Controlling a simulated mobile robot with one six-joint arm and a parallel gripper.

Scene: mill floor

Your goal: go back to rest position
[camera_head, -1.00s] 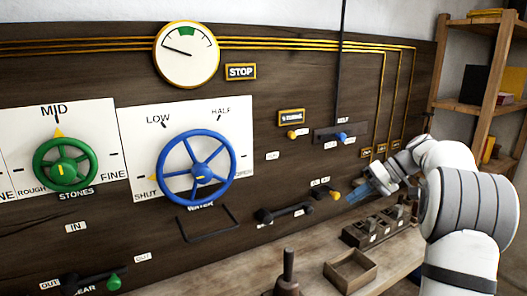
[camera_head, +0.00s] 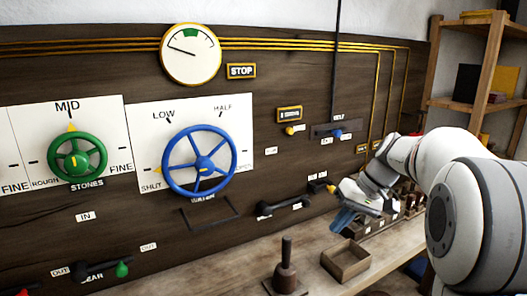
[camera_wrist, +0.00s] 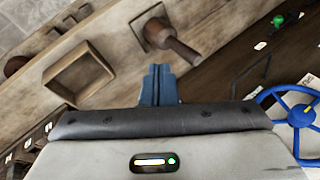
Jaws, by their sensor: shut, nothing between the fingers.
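My gripper (camera_head: 346,222) is at the right of the head view, in front of the panel and above the bench. Its blue fingers are together and hold nothing. In the wrist view the gripper (camera_wrist: 158,72) points down over the bench, with its fingers closed. It is apart from the open wooden box (camera_head: 346,259) and from the wooden-handled tool (camera_head: 286,268) on the bench. Both also show in the wrist view, the box (camera_wrist: 78,78) at left and the tool (camera_wrist: 172,38) above the fingers.
A row of small wooden blocks (camera_head: 388,217) stands behind my gripper. A wooden shelf (camera_head: 480,90) is at right.

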